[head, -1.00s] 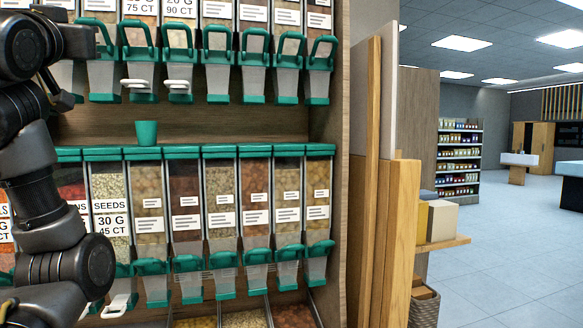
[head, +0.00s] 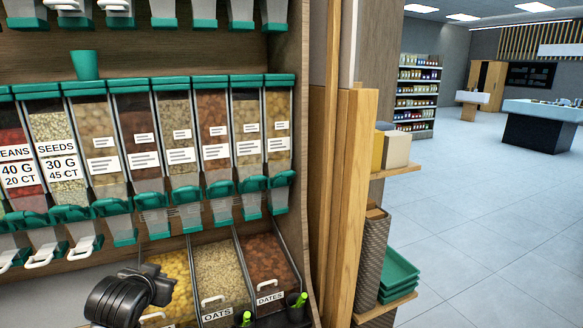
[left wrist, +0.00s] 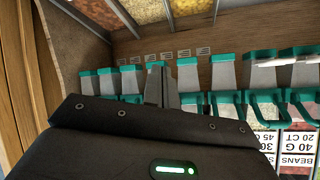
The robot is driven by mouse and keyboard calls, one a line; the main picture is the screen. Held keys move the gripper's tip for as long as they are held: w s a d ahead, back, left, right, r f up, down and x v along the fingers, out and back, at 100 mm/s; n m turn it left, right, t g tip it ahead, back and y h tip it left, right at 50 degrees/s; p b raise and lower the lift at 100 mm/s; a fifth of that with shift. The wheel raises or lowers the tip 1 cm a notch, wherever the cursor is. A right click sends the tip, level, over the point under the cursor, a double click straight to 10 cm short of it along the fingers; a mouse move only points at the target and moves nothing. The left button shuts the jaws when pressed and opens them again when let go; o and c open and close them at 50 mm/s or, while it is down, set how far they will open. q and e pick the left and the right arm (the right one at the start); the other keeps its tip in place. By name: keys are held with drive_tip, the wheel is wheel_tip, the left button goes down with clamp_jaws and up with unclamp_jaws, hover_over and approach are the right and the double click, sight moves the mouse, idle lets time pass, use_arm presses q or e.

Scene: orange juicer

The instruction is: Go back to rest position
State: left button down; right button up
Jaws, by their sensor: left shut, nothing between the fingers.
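My left gripper (left wrist: 170,88) shows in the left wrist view with its two narrow grey fingers together and nothing between them. Behind the fingers are the teal-trimmed dispensers, which appear upside down in that view. In the head view, a black part of my arm (head: 128,298) is at the lower left, in front of the open bins. The left fingers cannot be made out there. My right gripper is in neither view.
A dispenser rack (head: 210,150) fills the left of the head view, with a green cup (head: 84,65) on top. Bins of oats (head: 222,270) and dates (head: 265,260) sit below. Wooden panels (head: 345,190) and a teal tray stack (head: 398,275) stand right of it. Open floor (head: 480,230) lies beyond.

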use_arm(q)
drive_tip(key=s+d+f+g+h, duration=0.1)
drive_tip(key=s+d+f+g, duration=0.25)
drive_tip(key=s+f, duration=1.15)
drive_tip(key=s+d+f+g, duration=0.1)
drive_tip(key=s+f+g, duration=0.15)
drive_tip(key=s, duration=0.45)
drive_tip(key=s+d+f+g+h, duration=0.1)
drive_tip(key=s+f, duration=0.3)
drive_tip(key=s, duration=0.2)
drive_tip(key=s+d+f+g, duration=0.1)
drive_tip(key=s+f, duration=0.3)
drive_tip(key=s, duration=0.3)
wheel_tip(320, 180, down, 27)
drive_tip(key=s+g, duration=0.1)
drive_tip(key=s+a+f+g, duration=0.1)
drive_tip(key=s+a+f, duration=0.1)
drive_tip(key=s+f, duration=1.2)
drive_tip(key=shift+s+a+f+m, duration=0.2)
drive_tip(key=shift+s+a+m, duration=0.15)
drive_tip(key=shift+s, duration=0.75)
drive_tip(key=shift+s+a, duration=0.1)
